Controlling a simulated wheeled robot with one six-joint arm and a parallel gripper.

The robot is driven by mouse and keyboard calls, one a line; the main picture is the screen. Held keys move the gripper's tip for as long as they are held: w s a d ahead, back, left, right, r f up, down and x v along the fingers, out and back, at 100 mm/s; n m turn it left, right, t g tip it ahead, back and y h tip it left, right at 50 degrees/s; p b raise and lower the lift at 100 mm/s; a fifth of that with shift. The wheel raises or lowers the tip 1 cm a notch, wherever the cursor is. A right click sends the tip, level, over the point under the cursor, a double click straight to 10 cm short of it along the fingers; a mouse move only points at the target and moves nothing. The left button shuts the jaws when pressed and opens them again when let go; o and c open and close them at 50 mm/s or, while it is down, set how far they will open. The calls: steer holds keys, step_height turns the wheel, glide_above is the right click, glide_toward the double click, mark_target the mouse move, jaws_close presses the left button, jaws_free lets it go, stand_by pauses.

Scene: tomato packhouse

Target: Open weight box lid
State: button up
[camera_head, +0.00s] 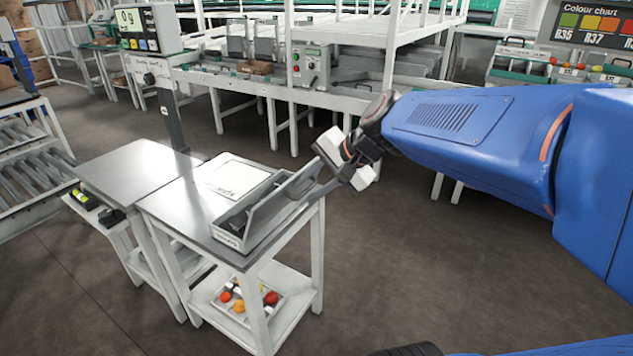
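The weight box (234,238) is a long grey box on the right-hand grey-topped table. The fingertips look spread apart. A grey strip by the lid reaches toward the lower fingertip; I cannot tell whether they touch.
A white sheet (232,176) lies behind the box on the table (172,207). A tray of tomatoes (280,313) sits on the lower shelf. A scale display (150,28) stands at the back left. Floor to the right is clear.

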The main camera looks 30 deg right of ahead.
steer(key=v, duration=1.1)
steer(key=shift+s+d+r, duration=0.15)
steer(key=shift+s+r, duration=0.1)
steer(key=shift+r, duration=0.05)
jaws_close()
steer(key=w+f+m, duration=0.2)
steer(key=m, duration=0.4)
steer(key=w+a+f+m, duration=0.1)
steer(key=w+f+m, duration=0.1)
steer(key=m, duration=0.4)
steer(key=w+a+f+m, duration=0.1)
steer(key=w+f+m, duration=0.1)
steer(key=m, duration=0.4)
steer(key=shift+a+f+g, duration=0.1)
steer(key=shift+f+g, duration=0.25)
steer(key=shift+g, duration=0.05)
steer(key=shift+w+a+r, duration=0.2)
steer(key=shift+w+a, duration=0.05)
steer(key=shift+w, duration=0.2)
steer(key=shift+w+a+r, duration=0.25)
steer(key=shift+w+a, duration=0.05)
steer(key=shift+w, duration=0.2)
